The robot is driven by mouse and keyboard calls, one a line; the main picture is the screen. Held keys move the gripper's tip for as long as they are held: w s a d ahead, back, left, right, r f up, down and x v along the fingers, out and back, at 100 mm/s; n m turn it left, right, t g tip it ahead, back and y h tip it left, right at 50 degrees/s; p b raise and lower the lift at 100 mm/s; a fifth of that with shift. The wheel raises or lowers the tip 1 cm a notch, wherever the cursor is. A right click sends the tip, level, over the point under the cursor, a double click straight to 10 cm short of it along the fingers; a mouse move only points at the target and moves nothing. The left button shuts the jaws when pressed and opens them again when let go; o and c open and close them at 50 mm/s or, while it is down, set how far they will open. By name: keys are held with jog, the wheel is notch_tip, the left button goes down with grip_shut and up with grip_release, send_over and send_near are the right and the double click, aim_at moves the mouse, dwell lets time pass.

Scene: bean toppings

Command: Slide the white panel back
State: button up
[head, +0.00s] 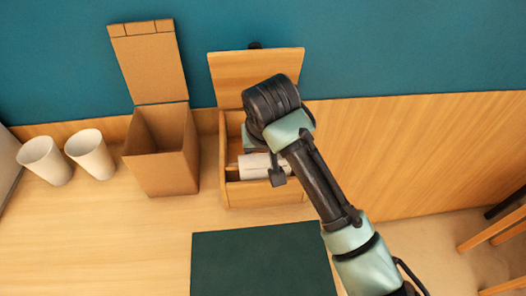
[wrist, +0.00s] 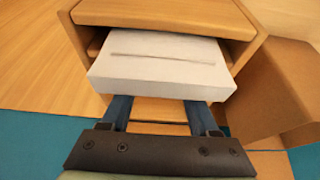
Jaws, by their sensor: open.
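The white panel (head: 252,166) sits inside an open wooden box (head: 262,194), near its front wall. In the wrist view the white panel (wrist: 158,68) is a thick white block with a thin groove across its top, just ahead of my gripper. My gripper (wrist: 158,108) is open and pointed down into the box. Its two blue fingers meet the panel's near edge in the picture, and their tips are hidden there. I cannot tell whether they touch the panel. In the head view my wrist hides much of the box's inside.
The wooden lid (head: 250,72) stands open behind the box. An open cardboard box (head: 163,172) stands close on the left, with two white cups (head: 90,153) beyond it. A dark green mat (head: 260,262) lies in front. Wood panelling (head: 420,150) lines the wall to the right.

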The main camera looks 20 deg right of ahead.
jog(key=shift+w+f, duration=0.15)
jog(key=shift+f, duration=0.2)
grip_shut()
dwell(1.2)
